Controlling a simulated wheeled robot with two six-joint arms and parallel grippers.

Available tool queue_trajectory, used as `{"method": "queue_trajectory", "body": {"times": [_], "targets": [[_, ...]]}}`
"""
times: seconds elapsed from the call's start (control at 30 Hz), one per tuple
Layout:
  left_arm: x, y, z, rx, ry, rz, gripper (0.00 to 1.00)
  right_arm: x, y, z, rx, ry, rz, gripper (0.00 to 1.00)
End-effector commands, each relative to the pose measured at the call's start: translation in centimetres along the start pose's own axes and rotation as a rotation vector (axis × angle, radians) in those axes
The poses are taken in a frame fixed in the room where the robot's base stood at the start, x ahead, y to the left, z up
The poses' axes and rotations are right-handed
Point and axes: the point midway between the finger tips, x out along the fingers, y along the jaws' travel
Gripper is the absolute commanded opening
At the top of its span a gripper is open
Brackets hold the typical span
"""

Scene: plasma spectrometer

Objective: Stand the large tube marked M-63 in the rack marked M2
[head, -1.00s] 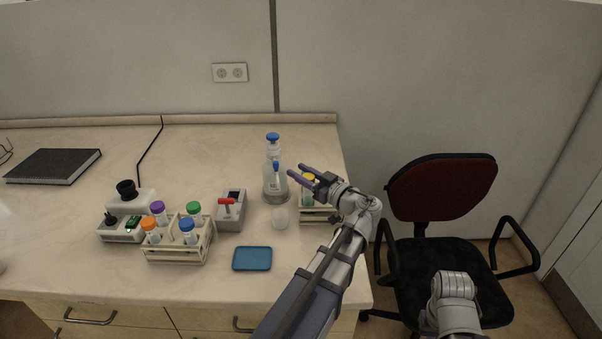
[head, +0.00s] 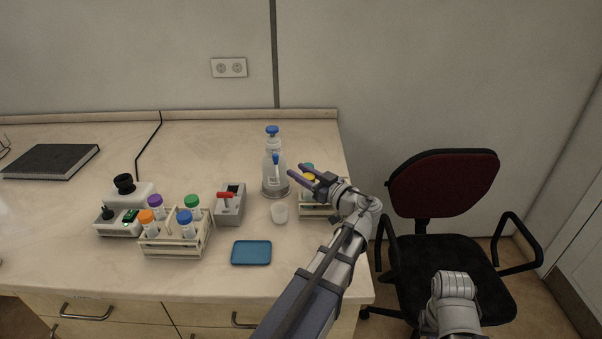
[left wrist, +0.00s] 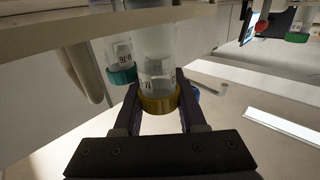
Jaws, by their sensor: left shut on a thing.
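My left gripper (head: 297,170) is over the right-hand rack (head: 318,212) near the table's right edge. In the left wrist view, the gripper (left wrist: 158,100) is shut on the yellow cap (left wrist: 159,103) of a large clear tube (left wrist: 154,50). The tube's label is upside down there and only partly legible; it starts with an M. The rack's mark is not readable. My right gripper is out of view.
A blue tray (head: 251,253) lies in front. Another rack (head: 175,246) holds several capped tubes. A chair (head: 440,200) stands right.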

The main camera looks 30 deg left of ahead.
Motion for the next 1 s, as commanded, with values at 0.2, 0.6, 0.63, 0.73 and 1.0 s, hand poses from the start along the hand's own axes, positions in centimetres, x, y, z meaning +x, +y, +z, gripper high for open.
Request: {"method": "queue_trajectory", "body": {"times": [0.2,0.6,0.63,0.73,1.0], "targets": [[0.0,0.0,0.1,0.0,-0.004,0.001,0.55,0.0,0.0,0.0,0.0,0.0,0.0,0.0],[0.0,0.1,0.2,0.0,-0.006,0.002,0.75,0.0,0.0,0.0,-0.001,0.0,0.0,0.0],[-0.1,0.1,0.2,0.0,-0.006,0.002,0.75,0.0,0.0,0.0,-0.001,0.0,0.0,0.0],[-0.7,0.1,0.2,0.0,-0.006,0.004,0.75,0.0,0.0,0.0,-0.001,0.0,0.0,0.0],[-5.1,0.0,0.1,0.0,-0.006,0.006,0.75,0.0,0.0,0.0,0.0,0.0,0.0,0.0]]}}
